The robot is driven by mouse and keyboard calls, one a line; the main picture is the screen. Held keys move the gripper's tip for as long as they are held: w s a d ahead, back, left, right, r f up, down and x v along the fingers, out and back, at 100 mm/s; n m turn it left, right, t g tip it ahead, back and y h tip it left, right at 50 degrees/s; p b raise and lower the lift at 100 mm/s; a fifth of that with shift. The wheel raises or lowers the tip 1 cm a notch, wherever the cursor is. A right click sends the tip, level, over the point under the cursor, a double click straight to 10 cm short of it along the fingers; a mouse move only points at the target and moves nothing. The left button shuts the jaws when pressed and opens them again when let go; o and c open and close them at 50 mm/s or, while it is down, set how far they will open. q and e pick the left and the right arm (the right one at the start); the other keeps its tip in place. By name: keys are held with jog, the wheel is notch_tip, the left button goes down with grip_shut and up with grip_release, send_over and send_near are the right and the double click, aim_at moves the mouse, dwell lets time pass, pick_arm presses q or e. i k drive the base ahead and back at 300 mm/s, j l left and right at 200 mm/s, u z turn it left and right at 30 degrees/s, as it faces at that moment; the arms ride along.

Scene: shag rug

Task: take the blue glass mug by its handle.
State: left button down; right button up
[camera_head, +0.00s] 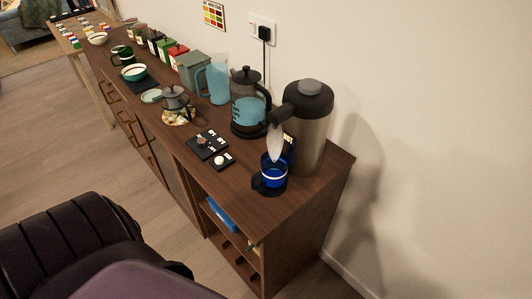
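The blue glass mug (273,178) stands upright near the front right end of the dark wooden cabinet, with a pale band around it. Its dark handle appears to be on its left side, towards the cabinet's front edge. A dark base or coaster shows under it. A pale tapered piece hangs over the mug, below the dark top of a large metal flask (312,140). The flask stands right behind the mug to its right. Neither of my grippers can be made out in this view.
The cabinet top (225,185) is bare left of the mug. A small black scale-like item (222,161), a black tray (207,144), a French press (248,108) and a glass jug (214,80) stand farther back. A blue item (222,215) lies on the shelf below.

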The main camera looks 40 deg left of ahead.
aim_at(274, 175)
jog(key=u, duration=1.15)
